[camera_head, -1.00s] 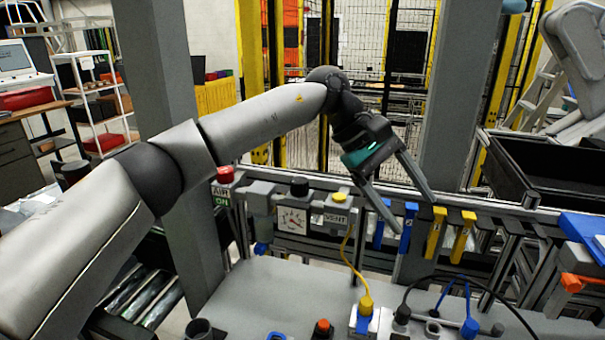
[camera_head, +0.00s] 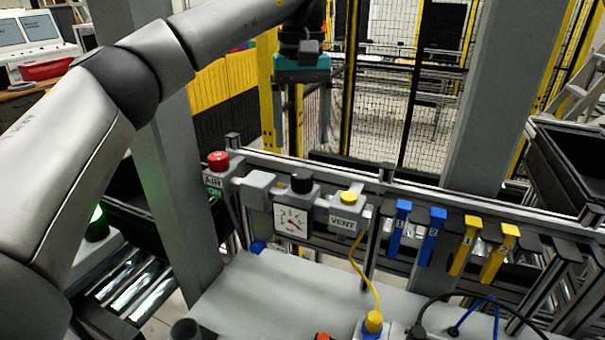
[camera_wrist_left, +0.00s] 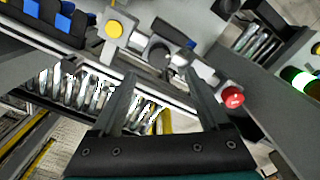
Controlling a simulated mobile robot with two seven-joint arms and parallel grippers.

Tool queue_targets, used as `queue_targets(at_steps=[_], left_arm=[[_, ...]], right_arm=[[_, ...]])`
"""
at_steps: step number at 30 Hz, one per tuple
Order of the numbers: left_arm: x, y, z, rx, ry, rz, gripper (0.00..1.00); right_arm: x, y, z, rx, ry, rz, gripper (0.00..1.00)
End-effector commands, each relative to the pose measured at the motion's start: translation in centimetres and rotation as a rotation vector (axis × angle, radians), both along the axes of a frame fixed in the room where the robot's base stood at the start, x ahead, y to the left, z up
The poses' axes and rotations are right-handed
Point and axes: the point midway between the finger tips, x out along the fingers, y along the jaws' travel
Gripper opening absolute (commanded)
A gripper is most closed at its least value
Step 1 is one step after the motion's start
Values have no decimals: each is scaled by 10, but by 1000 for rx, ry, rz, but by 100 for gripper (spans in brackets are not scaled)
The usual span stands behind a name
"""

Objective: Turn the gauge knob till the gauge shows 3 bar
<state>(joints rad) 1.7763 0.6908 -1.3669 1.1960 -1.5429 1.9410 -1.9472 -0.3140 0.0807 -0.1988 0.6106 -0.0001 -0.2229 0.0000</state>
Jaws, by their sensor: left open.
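The gauge knob (camera_head: 302,183) is a black cap on top of a grey unit on the rail. It also shows in the left wrist view (camera_wrist_left: 160,52), ahead of the fingertips. The white gauge (camera_head: 291,221) faces me below the knob; its dark needle slants, but the scale is too small to read. My left gripper (camera_head: 302,140) hangs above and behind the knob in the head view, fingers pointing down. It is open and empty, apart from the knob. In the left wrist view its two fingers (camera_wrist_left: 160,75) are spread wide. My right gripper is out of view.
A red button (camera_head: 218,160) over an AIR ON label stands left of the gauge. A VENT unit with a yellow button (camera_head: 348,197) stands close on its right. Blue (camera_head: 399,225) and yellow (camera_head: 464,245) tags hang farther right. A grey table (camera_head: 270,295) lies in front.

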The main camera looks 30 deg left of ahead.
Motion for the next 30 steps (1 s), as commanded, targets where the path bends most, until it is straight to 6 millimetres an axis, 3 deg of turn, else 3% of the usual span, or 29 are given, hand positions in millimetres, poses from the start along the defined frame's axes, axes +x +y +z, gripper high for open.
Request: queue_targets(at_steps=[6,12,25,30], left_arm=[[-1,0,-46,0,2,0,78],[0,0,-72,-1,1,2,78],[0,0,-81,-2,-1,1,77],[0,0,-81,-2,-1,1,58]], right_arm=[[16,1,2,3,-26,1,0],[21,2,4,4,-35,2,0],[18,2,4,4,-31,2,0],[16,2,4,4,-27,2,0]])
